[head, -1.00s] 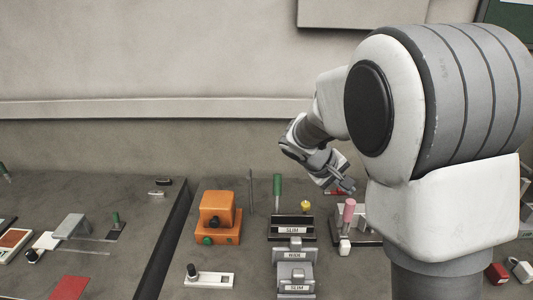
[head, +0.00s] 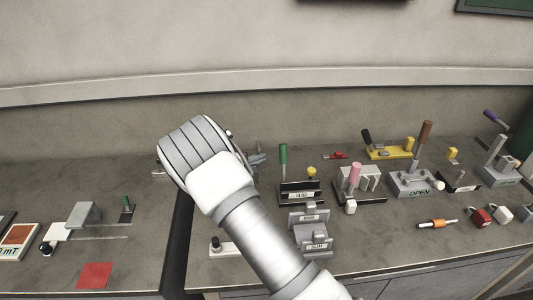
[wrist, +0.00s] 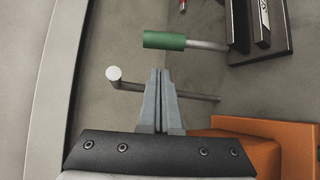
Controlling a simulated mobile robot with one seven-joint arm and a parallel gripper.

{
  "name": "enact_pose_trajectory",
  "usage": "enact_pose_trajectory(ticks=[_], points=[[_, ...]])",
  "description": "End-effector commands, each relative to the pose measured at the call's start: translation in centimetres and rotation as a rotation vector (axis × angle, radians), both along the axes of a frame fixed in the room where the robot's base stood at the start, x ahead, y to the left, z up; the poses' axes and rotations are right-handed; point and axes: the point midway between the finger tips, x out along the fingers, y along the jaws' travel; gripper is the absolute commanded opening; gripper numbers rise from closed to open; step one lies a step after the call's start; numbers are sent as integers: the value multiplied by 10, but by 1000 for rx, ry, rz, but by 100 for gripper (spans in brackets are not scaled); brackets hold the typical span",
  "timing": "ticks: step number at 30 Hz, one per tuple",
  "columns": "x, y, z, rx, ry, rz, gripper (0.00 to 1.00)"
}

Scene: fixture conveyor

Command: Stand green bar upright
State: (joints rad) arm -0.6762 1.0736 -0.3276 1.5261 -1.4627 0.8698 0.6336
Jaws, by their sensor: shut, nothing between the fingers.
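A green-handled bar (head: 283,157) rises nearly upright from the back of a dark fixture marked SLIM (head: 301,195). In the wrist view its green grip (wrist: 164,40) and thin metal shank lie above my fingertips. My gripper (wrist: 159,72) is shut and empty, apart from the green grip. A thin grey rod with a round end (wrist: 114,74) passes behind the fingers. In the head view my gripper (head: 258,157) is partly hidden by my arm.
An orange block (wrist: 281,130) is close at the lower right in the wrist view. A pink-handled fixture (head: 355,175), a yellow knob (head: 312,172) and grey fixtures (head: 309,232) stand close by. Several lever fixtures, including one marked OPEN (head: 417,184), stand farther right.

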Motion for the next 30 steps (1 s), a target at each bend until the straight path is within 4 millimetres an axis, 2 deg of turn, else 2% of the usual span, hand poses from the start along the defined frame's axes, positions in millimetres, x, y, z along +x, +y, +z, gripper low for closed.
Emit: enact_pose_trajectory(ticks=[15, 21, 30], points=[[56, -55, -28, 0, 1, -4, 0], [65, -63, -33, 2, 0, -3, 0], [65, -63, -34, 2, 0, -2, 0]])
